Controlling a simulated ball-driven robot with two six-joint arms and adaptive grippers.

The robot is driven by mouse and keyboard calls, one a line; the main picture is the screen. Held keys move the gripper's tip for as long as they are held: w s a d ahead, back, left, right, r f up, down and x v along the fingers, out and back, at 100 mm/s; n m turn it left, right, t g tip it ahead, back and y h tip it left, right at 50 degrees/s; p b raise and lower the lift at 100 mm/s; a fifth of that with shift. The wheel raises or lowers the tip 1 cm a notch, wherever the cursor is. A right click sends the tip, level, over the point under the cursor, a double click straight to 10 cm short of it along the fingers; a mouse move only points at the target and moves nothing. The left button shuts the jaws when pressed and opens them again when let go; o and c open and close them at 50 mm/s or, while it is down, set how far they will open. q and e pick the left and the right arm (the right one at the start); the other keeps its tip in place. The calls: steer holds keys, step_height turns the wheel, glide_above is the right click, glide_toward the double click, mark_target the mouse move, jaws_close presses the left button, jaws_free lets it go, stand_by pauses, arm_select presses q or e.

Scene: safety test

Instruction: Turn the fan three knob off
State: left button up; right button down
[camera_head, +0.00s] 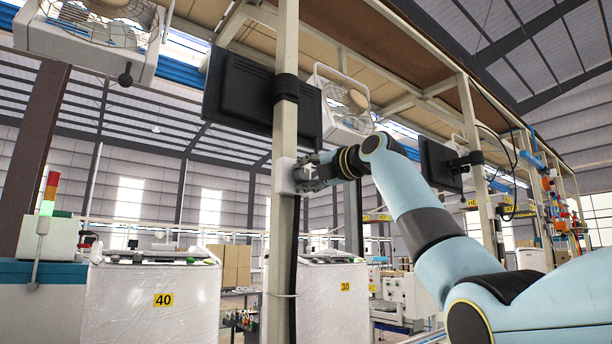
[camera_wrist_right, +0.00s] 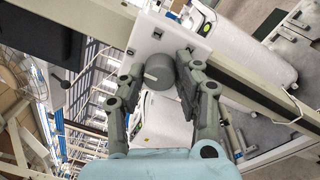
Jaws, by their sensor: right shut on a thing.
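A white switch box (camera_head: 284,176) is fixed to a beige post. In the right wrist view, the same box (camera_wrist_right: 150,36) carries a round grey knob (camera_wrist_right: 160,76) with a pale pointer line toward the left of the picture. My right gripper (camera_head: 314,172) is at the box. Its two fingers, also in the right wrist view (camera_wrist_right: 157,72), are shut on the knob, one on each side. The knob is hidden behind the gripper in the head view. One caged fan (camera_head: 345,104) hangs behind the post and another (camera_head: 95,28) hangs at upper left. My left gripper is out of view.
A black monitor (camera_head: 240,94) is mounted on the post (camera_head: 287,130) just above the box. Another monitor (camera_head: 438,163) hangs farther right. White machines labelled 40 (camera_head: 150,310) and 30 (camera_head: 340,305) stand below. A signal light (camera_head: 48,194) shows green at left.

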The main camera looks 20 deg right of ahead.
steer(key=shift+f, duration=0.3)
steer(key=c, duration=1.2)
jaws_free()
steer(key=shift+o, duration=1.4)
steer(key=shift+r, duration=0.15)
steer(key=shift+s, duration=0.1)
steer(key=v, duration=1.1)
steer(key=shift+s+d, duration=0.2)
steer(key=shift+s, duration=0.15)
